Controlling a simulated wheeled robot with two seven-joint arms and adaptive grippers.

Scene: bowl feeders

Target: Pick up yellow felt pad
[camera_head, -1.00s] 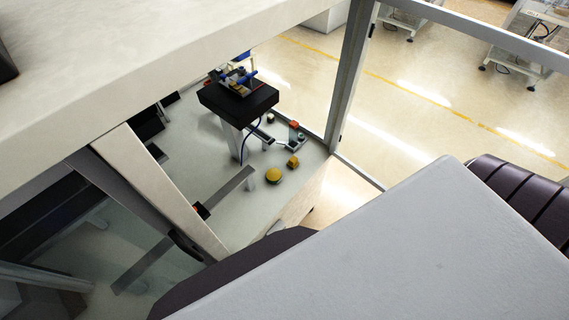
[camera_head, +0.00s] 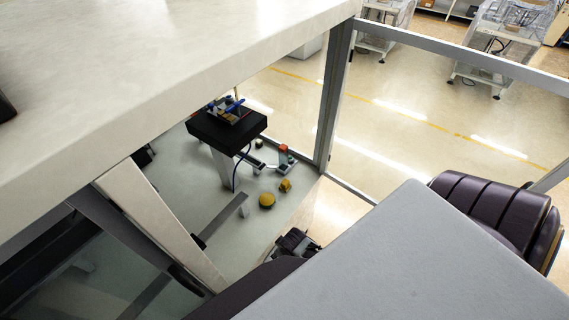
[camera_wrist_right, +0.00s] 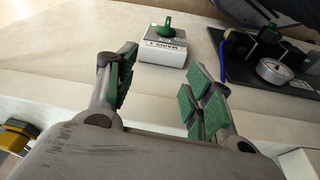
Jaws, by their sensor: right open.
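A round yellow piece (camera_head: 267,200), which looks like the yellow felt pad, lies on the pale work surface in the head view. A smaller yellow block (camera_head: 285,185) lies just beyond it to the right. My right gripper (camera_wrist_right: 160,85) is open and empty in the right wrist view, its green-padded fingers wide apart. A dark mechanism (camera_head: 297,242) near the surface's front edge in the head view seems to be part of this gripper, apart from the yellow piece. My left gripper is not in view.
A white box with a green knob (camera_wrist_right: 163,50) stands beyond my fingers. A black holder with a round gauge (camera_wrist_right: 273,70) is at right. A yellow-and-dark object (camera_wrist_right: 15,137) is cut off at left. A black raised block (camera_head: 228,128) and grey frame post (camera_head: 334,90) border the surface.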

